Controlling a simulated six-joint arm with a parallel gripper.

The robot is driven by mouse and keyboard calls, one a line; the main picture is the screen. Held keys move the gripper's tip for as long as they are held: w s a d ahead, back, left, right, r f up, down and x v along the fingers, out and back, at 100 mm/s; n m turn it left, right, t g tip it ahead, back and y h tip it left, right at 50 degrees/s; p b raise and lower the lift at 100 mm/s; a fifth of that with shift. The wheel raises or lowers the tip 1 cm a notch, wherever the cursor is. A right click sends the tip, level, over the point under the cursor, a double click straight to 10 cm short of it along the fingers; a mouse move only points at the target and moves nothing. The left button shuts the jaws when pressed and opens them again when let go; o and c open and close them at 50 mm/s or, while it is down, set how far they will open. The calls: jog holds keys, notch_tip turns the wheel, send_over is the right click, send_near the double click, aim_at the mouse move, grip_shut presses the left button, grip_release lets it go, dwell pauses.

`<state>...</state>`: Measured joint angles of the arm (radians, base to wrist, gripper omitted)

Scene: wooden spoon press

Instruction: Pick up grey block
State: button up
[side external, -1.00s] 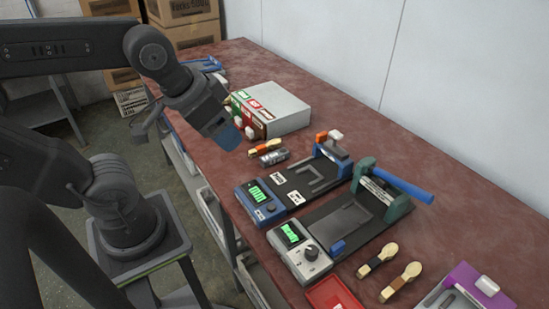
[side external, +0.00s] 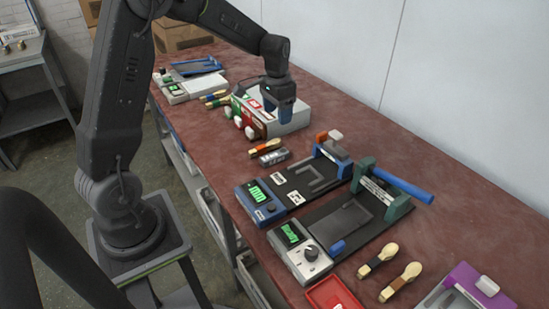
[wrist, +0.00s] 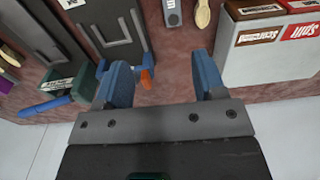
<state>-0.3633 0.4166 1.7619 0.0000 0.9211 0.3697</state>
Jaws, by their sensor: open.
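A small pale grey block (side external: 336,135) sits at the back of the table, beside an orange block (side external: 322,136) and behind the blue press (side external: 334,152). Another pale block (side external: 487,285) is by the purple press at the lower right. My gripper (side external: 278,113) is open and empty, pointing down over or just by the white box, to the left of the orange and pale blocks. In the wrist view my gripper's blue fingers (wrist: 162,75) are spread apart. The orange block (wrist: 147,78) shows beside the left finger there; I cannot make out the pale block.
The white box (side external: 290,108) with coloured labels stands close under my gripper; its side (wrist: 265,65) fills the wrist view's right. A green press with a blue handle (side external: 405,186) stands to the right. Wooden spoons (side external: 378,260) lie in front. The back wall bounds the table.

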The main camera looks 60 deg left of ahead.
notch_tip(320, 180, down, 4)
jog(key=w+a, duration=0.1)
jog(key=a, duration=0.1)
send_over(274, 154)
jog(key=f, duration=0.6)
jog(key=shift+w+d+f, duration=0.2)
jog(key=shift+w+f, duration=0.1)
jog(key=shift+s+a+f, duration=0.1)
jog(key=shift+s+f, duration=0.05)
jog(key=shift+f, duration=1.4)
jog(key=shift+s+a+f, duration=0.1)
jog(key=shift+f, duration=1.45)
jog(key=c, duration=1.1)
jog(key=shift+r, duration=0.1)
